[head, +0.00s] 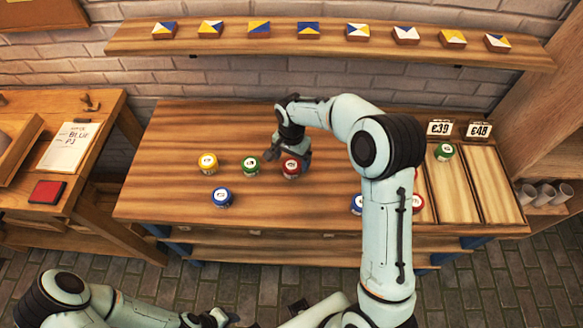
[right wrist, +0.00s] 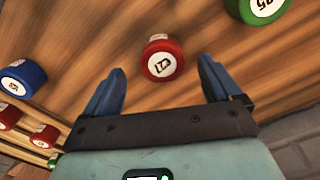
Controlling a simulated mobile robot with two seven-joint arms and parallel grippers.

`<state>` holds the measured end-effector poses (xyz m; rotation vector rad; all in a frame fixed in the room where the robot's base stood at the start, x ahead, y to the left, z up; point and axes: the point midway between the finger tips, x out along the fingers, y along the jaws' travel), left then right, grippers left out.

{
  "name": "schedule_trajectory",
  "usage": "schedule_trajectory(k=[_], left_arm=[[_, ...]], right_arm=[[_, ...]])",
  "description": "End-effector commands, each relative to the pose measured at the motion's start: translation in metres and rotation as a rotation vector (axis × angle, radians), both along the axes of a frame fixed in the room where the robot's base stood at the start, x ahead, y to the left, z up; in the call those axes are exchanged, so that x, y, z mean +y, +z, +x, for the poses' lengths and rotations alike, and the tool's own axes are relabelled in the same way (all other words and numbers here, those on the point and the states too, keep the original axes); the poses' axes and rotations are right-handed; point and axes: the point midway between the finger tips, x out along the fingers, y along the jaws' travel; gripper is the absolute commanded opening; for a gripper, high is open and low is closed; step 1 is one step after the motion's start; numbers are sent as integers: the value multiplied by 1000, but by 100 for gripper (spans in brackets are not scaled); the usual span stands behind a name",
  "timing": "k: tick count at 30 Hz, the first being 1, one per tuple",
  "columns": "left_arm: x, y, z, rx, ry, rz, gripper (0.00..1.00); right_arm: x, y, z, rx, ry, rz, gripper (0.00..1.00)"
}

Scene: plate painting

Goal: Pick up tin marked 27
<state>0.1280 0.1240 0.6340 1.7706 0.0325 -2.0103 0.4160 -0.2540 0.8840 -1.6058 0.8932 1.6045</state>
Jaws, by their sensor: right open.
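A red tin (head: 292,168) stands on the wooden table under my right gripper (head: 300,153). In the right wrist view the red tin (right wrist: 162,60) lies ahead, between the lines of the two open fingers, which do not hold it. Its white label bears a mark that looks like two digits, but I cannot read it surely. A green tin (head: 250,165) stands just left of it, and shows at the wrist view's upper right (right wrist: 260,8). A yellow tin (head: 207,163) and a blue tin (head: 221,197) stand further left. My left gripper (head: 217,318) is at the bottom edge, its jaws unclear.
A blue tin (head: 357,204) and a red tin (head: 418,203) stand right, partly behind my right arm. A green tin (head: 444,151) sits in a price-marked tray (head: 455,190). A shelf (head: 270,41) with several patterned tiles runs above. The table's left end is clear.

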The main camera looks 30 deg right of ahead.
Motion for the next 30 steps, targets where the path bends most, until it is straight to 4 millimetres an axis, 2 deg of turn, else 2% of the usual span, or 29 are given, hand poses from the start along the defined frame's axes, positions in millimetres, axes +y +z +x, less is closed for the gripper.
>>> schedule_trajectory(k=[7, 16, 17, 22, 23, 30], left_arm=[[0, 4, 3, -3, 0, 0, 43], [0, 4, 3, -3, 0, 0, 43], [0, 4, 3, -3, 0, 0, 43], [0, 4, 3, -3, 0, 0, 43], [0, 4, 3, -3, 0, 0, 43], [0, 4, 3, -3, 0, 0, 43]], right_arm=[[0, -37, 2, 2, 0, 0, 91], [0, -44, 2, 0, -1, 0, 91], [0, -44, 2, 0, -1, 0, 87], [0, -43, 2, 0, 0, 0, 32], [0, -43, 2, 0, 0, 0, 28], [0, -42, 2, -1, 0, 1, 28]])
